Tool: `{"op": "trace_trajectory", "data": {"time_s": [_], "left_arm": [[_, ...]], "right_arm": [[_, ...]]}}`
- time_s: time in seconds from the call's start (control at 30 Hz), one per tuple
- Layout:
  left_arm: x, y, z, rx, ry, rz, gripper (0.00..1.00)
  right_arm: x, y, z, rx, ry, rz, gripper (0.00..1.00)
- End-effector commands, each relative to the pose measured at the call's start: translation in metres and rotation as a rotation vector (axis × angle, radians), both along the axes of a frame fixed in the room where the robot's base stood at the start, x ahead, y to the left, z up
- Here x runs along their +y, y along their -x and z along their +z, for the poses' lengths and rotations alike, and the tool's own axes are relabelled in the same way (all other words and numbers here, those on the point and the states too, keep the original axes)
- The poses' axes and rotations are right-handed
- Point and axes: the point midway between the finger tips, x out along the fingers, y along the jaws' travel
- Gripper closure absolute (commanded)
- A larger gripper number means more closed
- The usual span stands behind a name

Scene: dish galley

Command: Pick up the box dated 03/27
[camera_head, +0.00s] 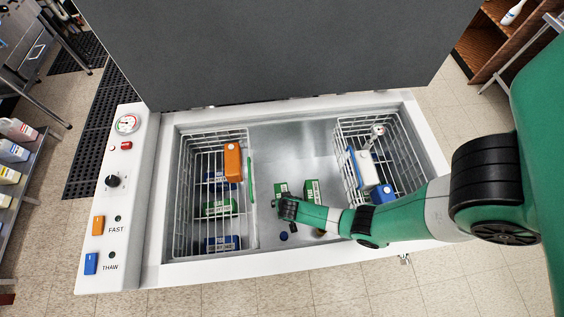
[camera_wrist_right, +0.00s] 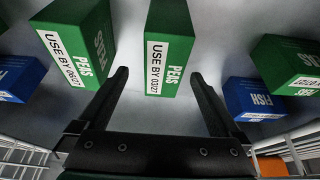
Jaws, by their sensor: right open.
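In the right wrist view, the green peas box dated 03/27 (camera_wrist_right: 178,60) lies just beyond and between my fingertips, apart from both. Its white date label faces me. My right gripper (camera_wrist_right: 161,75) is open and empty; in the head view my right gripper (camera_head: 287,208) is low over the freezer floor. Two green boxes there, one left (camera_head: 282,188) and one right (camera_head: 313,188), are near it; their dates are too small to read. Another green peas box (camera_wrist_right: 78,40) with a different date is at the left in the wrist view. My left gripper is out of view.
A wire basket (camera_head: 185,165) at the left holds blue and green boxes, with an orange box (camera_head: 232,162) high in it. A second basket (camera_head: 405,135) at the right holds white and blue things. The raised lid (camera_head: 280,45) stands behind.

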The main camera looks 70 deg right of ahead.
Motion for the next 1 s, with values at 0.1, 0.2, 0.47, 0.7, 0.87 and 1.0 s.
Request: {"op": "trace_trajectory", "data": {"time_s": [0.1, 0.2, 0.47, 0.7, 0.87, 1.0], "left_arm": [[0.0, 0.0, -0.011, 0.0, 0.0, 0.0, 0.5], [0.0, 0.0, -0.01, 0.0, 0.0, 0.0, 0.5], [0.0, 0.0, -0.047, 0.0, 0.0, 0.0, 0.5], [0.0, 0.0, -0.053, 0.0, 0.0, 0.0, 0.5], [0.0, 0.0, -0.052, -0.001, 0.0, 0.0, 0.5], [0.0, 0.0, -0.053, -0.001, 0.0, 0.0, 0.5]], "right_arm": [[-0.003, -0.002, -0.01, -0.001, 0.0, -0.002, 0.0], [-0.004, -0.002, -0.008, 0.0, 0.0, -0.001, 0.0], [-0.016, -0.014, -0.044, -0.001, 0.0, -0.003, 0.0], [-0.023, -0.017, -0.055, -0.001, -0.001, -0.001, 0.0], [-0.023, -0.017, -0.054, -0.001, 0.0, 0.0, 0.0], [-0.023, -0.017, -0.055, -0.001, 0.0, 0.0, 0.0]]}}
